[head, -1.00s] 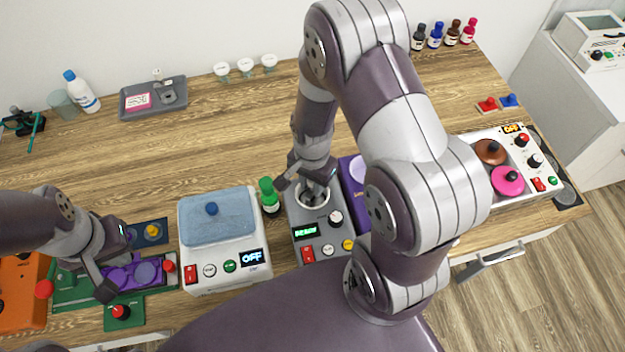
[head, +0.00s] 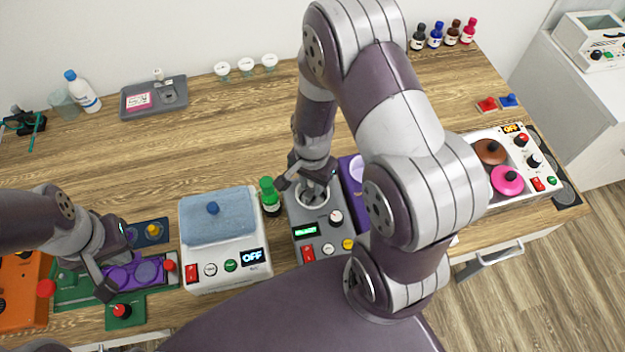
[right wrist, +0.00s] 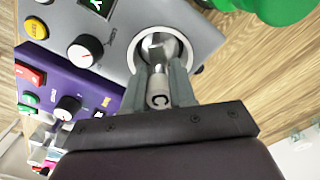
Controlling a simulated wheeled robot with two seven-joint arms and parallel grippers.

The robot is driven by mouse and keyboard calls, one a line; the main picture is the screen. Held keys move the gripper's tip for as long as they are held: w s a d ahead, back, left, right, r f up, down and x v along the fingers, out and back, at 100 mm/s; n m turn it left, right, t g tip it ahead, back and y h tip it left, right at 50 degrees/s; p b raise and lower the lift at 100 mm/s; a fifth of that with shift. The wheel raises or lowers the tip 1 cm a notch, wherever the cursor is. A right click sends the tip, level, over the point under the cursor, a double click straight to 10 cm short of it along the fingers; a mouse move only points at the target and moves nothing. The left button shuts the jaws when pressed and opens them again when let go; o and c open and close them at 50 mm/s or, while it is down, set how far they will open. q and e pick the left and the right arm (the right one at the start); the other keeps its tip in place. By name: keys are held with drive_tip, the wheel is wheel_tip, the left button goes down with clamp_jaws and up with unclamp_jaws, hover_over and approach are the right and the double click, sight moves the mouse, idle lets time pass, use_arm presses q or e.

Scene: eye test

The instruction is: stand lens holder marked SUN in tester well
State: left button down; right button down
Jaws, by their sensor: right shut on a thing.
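My right gripper (right wrist: 160,88) is shut on a silver cylindrical holder (right wrist: 158,99). One dark letter like a C shows on its end; I cannot read SUN on it. The tester (head: 320,240) is a grey box with a lit green display. Its round well (right wrist: 186,46) has a pale rim and lies just beyond the fingers. The holder's far end overlaps the well opening; how deep it sits is unclear. In the head view my right gripper (head: 308,182) is over the well. My left gripper (head: 118,264) is by a purple holder block (head: 148,271); its fingertips are unclear.
A green-capped bottle (head: 270,198) stands close left of the tester. A white box with a blue lid (head: 222,262) is further left. A purple device (head: 352,192) adjoins the tester's right side. The table behind is mostly clear up to a grey tray (head: 130,103).

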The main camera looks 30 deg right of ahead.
drive_tip(key=shift+f, duration=0.2)
drive_tip(key=c, duration=0.5)
unclamp_jaws()
wheel_tip(320, 180, up, 6)
drive_tip(key=p, duration=0.5)
drive_tip(key=shift+r+p, duration=0.1)
drive_tip(key=shift+p, duration=0.3)
